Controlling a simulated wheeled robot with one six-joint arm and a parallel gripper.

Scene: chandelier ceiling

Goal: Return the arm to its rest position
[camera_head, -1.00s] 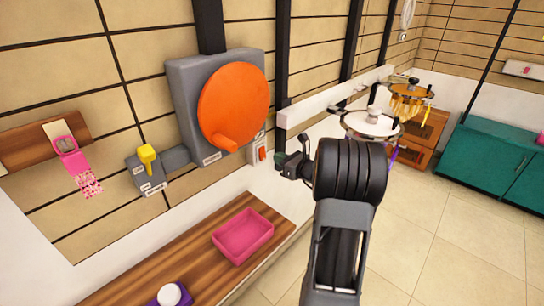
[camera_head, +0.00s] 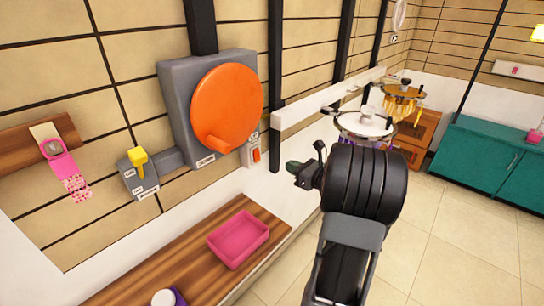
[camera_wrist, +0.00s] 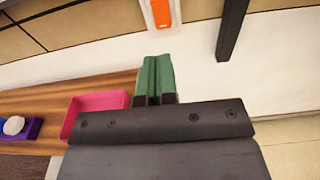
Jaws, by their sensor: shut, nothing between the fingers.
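My gripper (camera_head: 293,167) shows in the head view at the end of my black and grey arm, near the white wall strip. In the wrist view its two green fingers (camera_wrist: 154,78) are pressed together with nothing between them. It is apart from the things around it. In the head view it is to the right of and below the orange-handled wall switch box and above the right end of the wooden shelf. The arm's links hide part of the floor and wall behind them.
An orange disc with a handle (camera_head: 227,106) is on a grey wall box. A small orange switch (camera_head: 256,155) is beside it. A pink tray (camera_head: 240,239) sits on the wooden shelf (camera_head: 196,264). Hanging chandeliers (camera_head: 366,124) are behind my arm. Floor at right is clear.

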